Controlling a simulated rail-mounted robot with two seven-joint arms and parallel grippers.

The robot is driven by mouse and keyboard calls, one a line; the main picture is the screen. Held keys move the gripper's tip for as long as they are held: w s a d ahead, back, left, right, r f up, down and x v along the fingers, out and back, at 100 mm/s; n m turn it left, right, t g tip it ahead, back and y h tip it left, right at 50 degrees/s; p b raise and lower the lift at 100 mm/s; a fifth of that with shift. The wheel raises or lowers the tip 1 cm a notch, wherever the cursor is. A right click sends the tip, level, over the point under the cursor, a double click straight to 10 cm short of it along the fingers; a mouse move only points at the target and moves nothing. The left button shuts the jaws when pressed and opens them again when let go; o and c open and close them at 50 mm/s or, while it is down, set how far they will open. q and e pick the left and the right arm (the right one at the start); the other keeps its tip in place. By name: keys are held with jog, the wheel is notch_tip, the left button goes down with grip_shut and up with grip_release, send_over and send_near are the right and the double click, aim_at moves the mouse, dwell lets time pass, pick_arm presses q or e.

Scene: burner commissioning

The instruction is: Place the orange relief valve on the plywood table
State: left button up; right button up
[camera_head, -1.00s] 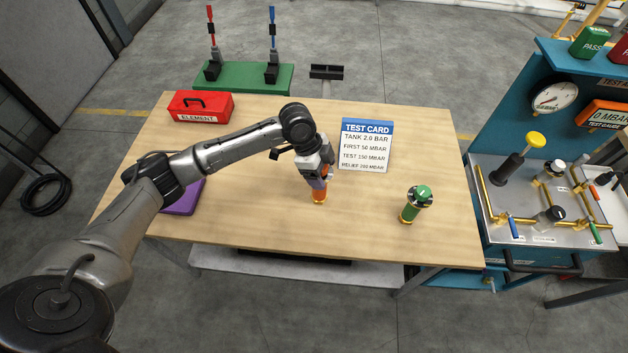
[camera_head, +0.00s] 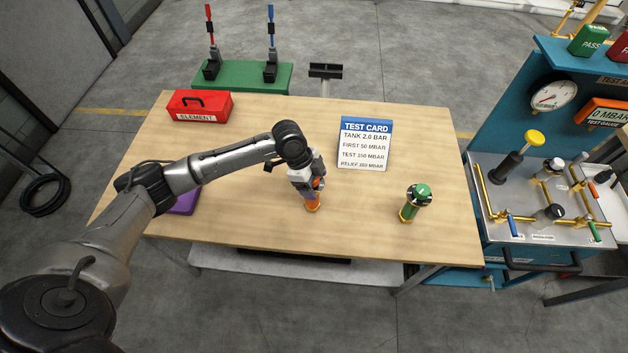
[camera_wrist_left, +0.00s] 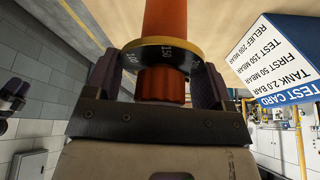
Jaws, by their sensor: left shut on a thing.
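The orange relief valve (camera_head: 313,201) is upright at the front middle of the plywood table (camera_head: 250,220), its brass-coloured lower end at or just above the tabletop; I cannot tell whether it touches. My left gripper (camera_head: 311,186) is shut on the valve's upper part from above. In the left wrist view the valve's orange body (camera_wrist_left: 165,18), its dial ring with numbers and its orange knob (camera_wrist_left: 163,86) show between the two fingers.
A green valve (camera_head: 414,204) stands to the right on the table. The test card (camera_head: 365,143) stands behind. A red element box (camera_head: 200,106) is at the back left, and a purple thing (camera_head: 184,203) lies partly behind my left arm. The teal test bench (camera_head: 500,140) adjoins on the right.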

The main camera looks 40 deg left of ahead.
pick_arm(q)
jog(key=o, duration=1.6)
jog(key=shift+f, duration=0.1)
jog(key=shift+c, duration=0.2)
jog(key=v, duration=1.2)
